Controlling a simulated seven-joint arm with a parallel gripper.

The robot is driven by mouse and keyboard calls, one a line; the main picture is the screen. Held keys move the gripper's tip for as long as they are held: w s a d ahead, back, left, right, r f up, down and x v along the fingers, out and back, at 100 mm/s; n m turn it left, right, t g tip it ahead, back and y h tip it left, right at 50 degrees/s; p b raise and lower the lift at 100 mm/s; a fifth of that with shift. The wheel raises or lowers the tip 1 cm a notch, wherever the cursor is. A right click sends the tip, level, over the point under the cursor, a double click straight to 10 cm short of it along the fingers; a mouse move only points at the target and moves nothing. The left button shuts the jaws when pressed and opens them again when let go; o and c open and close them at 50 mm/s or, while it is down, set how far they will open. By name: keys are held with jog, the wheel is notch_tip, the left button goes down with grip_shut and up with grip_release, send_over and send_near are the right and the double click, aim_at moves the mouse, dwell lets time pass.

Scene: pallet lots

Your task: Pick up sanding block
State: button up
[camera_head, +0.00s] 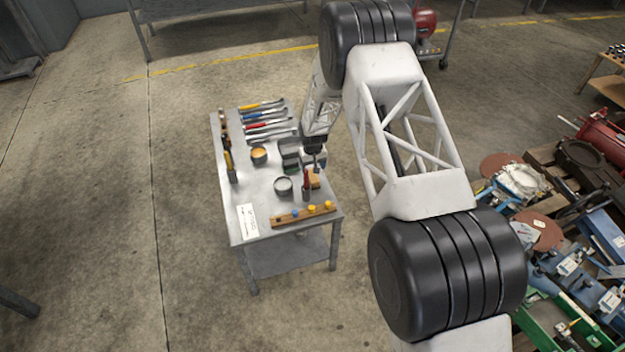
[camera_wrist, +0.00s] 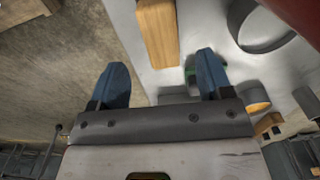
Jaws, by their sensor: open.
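A wooden, orange-tan block (camera_wrist: 157,32), which looks like the sanding block, lies on the grey metal table near its edge in the wrist view. In the head view, a small tan piece of it (camera_head: 315,181) shows beside my arm's end. My gripper (camera_wrist: 162,76) is open and empty, its two blue fingers apart. The block lies beyond the fingertips, roughly in line with the gap between them. In the head view my gripper (camera_head: 317,164) is over the table's right side, and its fingers are hard to make out. I cannot tell its height above the block.
The table (camera_head: 243,187) holds a round grey tin (camera_head: 283,186), an orange-topped tin (camera_head: 259,155), several hand tools (camera_head: 262,116) and a wooden strip with coloured knobs (camera_head: 303,214). A red-handled tool (camera_head: 306,182) stands close to the gripper. Cluttered pallets (camera_head: 560,215) lie at right.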

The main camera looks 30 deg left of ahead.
aim_at(312, 175)
jog(key=shift+f, duration=0.65)
jog(key=shift+f, duration=0.15)
jog(key=shift+a+f, duration=0.1)
jog(key=shift+f, duration=2.4)
jog(key=c, duration=1.1)
jog(key=shift+r, duration=0.1)
jog(key=shift+r, duration=4.95)
